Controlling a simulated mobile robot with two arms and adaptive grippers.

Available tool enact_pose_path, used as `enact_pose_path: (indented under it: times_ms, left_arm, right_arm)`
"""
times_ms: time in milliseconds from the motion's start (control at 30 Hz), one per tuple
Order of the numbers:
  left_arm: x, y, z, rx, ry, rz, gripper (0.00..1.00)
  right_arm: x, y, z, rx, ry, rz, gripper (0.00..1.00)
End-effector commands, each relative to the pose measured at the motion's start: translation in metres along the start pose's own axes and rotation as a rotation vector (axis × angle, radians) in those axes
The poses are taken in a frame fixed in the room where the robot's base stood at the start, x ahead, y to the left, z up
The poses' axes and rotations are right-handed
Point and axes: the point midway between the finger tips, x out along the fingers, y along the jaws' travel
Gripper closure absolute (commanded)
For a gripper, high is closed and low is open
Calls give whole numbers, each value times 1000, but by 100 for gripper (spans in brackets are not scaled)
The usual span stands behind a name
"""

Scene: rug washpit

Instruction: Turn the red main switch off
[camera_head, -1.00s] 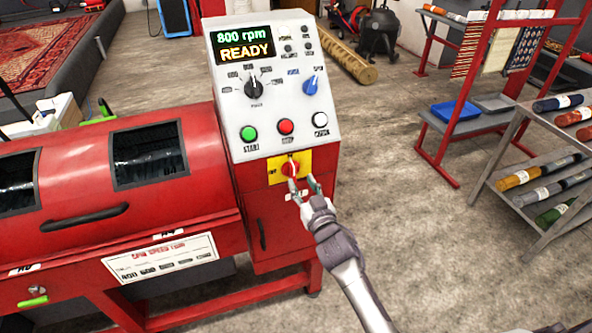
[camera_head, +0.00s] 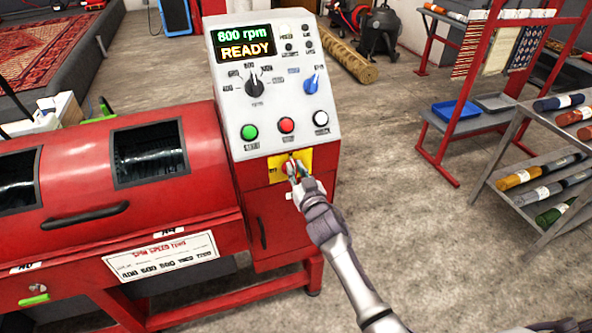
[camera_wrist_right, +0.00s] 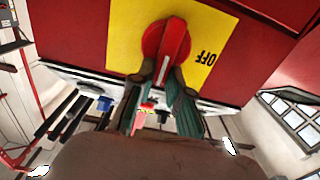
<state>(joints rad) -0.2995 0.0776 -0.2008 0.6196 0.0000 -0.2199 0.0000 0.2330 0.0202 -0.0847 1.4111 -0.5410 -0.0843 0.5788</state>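The red main switch (camera_wrist_right: 168,48) is a round red knob with a raised bar handle on a yellow plate (camera_wrist_right: 220,28). In the right wrist view its handle runs nearly upright, and the word OFF stands to one side, not in line with it. In the head view the switch (camera_head: 291,168) sits low on the control panel, partly hidden by my right gripper (camera_head: 296,172). The two fingers of my right gripper (camera_wrist_right: 162,80) lie close on both sides of the handle and appear shut on it. My left gripper is not in view.
The panel display (camera_head: 243,43) is lit with 800 rpm and READY. Green (camera_head: 249,132), red (camera_head: 286,125) and white (camera_head: 321,118) buttons sit just above the switch. A red drum machine (camera_head: 90,190) stands left; a grey rack (camera_head: 540,170) stands right, with open floor between.

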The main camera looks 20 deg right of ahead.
Motion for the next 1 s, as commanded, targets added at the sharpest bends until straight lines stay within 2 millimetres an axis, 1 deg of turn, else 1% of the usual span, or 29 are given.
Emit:
enact_pose_path:
  times_ms: [267, 467, 667, 1000]
  left_arm:
    - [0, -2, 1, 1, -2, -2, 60]
    - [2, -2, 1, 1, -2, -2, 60]
    - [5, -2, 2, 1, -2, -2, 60]
    - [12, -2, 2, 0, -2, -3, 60]
  right_arm:
    - [0, 0, 0, -11, -1, 0, 100]
    - [0, -2, 1, -78, -1, 0, 100]
    - [0, -5, 2, -218, -2, 1, 100]
    - [0, -13, 5, -538, 0, 0, 100]
